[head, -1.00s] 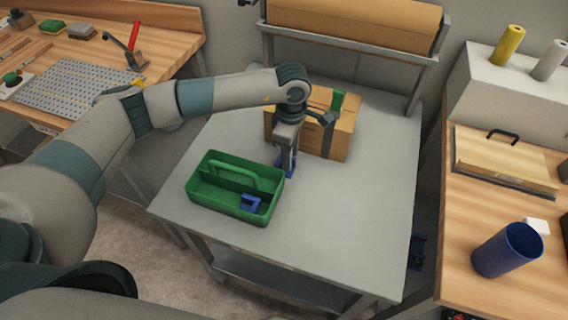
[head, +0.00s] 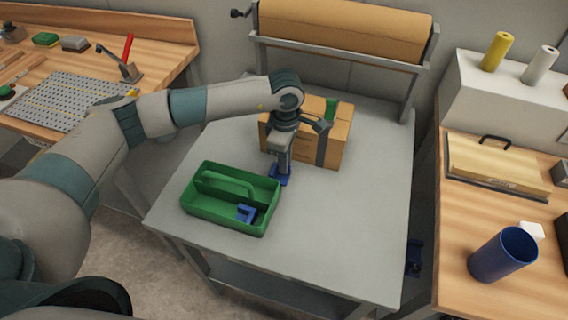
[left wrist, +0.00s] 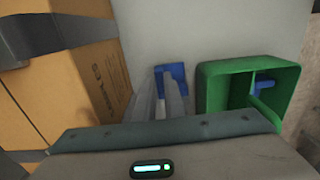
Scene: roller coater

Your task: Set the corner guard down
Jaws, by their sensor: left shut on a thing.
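My left gripper (head: 282,167) is shut on a blue corner guard (head: 279,177), between the green tote (head: 228,223) and the cardboard box (head: 337,150). The guard is low, at or just above the grey table; I cannot tell whether it touches. In the left wrist view, the blue guard (left wrist: 178,75) shows at the fingertips (left wrist: 170,92), partly hidden by them, with the tote (left wrist: 250,65) to its right. A second blue guard (head: 246,214) lies inside the tote. A green piece (head: 331,108) sits on the box. My right gripper is out of view.
The grey table (head: 350,225) is clear in front and to the right of the box. A paper roll rack (head: 335,52) stands at its back. A right-hand bench holds a blue cup (head: 502,255). A left-hand bench holds a perforated plate (head: 65,100).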

